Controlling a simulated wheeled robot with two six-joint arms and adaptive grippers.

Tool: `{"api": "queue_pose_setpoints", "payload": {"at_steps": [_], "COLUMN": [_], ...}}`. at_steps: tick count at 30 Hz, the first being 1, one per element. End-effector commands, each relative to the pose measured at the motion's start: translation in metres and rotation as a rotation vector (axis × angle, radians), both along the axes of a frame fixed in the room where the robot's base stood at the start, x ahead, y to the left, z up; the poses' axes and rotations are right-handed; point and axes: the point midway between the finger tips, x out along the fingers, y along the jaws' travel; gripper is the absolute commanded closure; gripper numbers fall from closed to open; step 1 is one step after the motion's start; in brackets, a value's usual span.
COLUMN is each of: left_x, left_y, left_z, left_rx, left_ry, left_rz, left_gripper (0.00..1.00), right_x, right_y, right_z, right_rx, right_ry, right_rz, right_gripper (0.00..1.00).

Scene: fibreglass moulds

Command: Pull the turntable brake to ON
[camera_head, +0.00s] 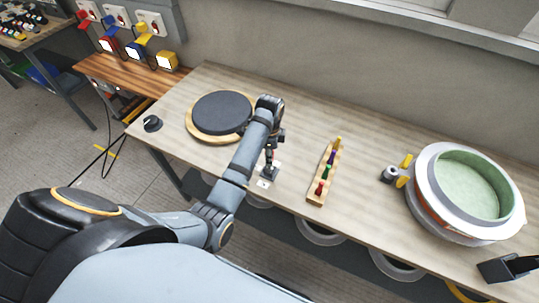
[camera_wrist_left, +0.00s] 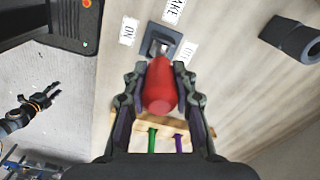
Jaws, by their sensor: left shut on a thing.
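White labels surround the plate: the ON label (camera_wrist_left: 128,31) on the left, another label (camera_wrist_left: 186,52) on the right. My left gripper (camera_wrist_left: 160,95) is shut on the red handle, fingers on both sides. In the head view the left gripper (camera_head: 271,146) hides part of the lever. The lever's exact tilt is unclear. The dark round turntable (camera_head: 222,111) lies behind and left. My right gripper (camera_wrist_left: 38,106) appears open and empty.
A wooden rack (camera_head: 322,180) with several coloured handles stands just right of the lever. A black knob (camera_head: 152,123) sits at the table's left. A round green-lined mould (camera_head: 468,188) fills the right end. The table's middle behind the rack is clear.

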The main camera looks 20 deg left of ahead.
Motion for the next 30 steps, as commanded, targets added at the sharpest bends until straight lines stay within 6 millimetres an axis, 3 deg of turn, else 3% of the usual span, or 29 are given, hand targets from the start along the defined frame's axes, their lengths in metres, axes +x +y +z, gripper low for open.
{"api": "queue_pose_setpoints", "payload": {"at_steps": [8,14,21,30], "left_x": [0.0,-0.008,-0.025,-0.043], "left_y": [0.0,0.0,0.001,0.001], "left_z": [0.001,0.004,0.003,-0.008], "left_rx": [0.0,-0.001,-0.007,-0.015], "left_ry": [-0.006,-0.065,-0.223,-0.44], "left_rz": [0.0,0.0,0.0,0.0], "left_gripper": [1.0,1.0,1.0,1.0], "right_x": [0.0,0.0,-0.001,-0.001], "right_y": [-0.001,-0.001,-0.001,-0.001], "right_z": [0.002,0.018,0.045,0.055], "right_rx": [-0.001,-0.001,-0.001,-0.001], "right_ry": [0.0,0.0,0.0,0.001], "right_rz": [0.001,0.001,0.001,0.001], "right_gripper": [0.6,0.6,0.6,0.6]}}
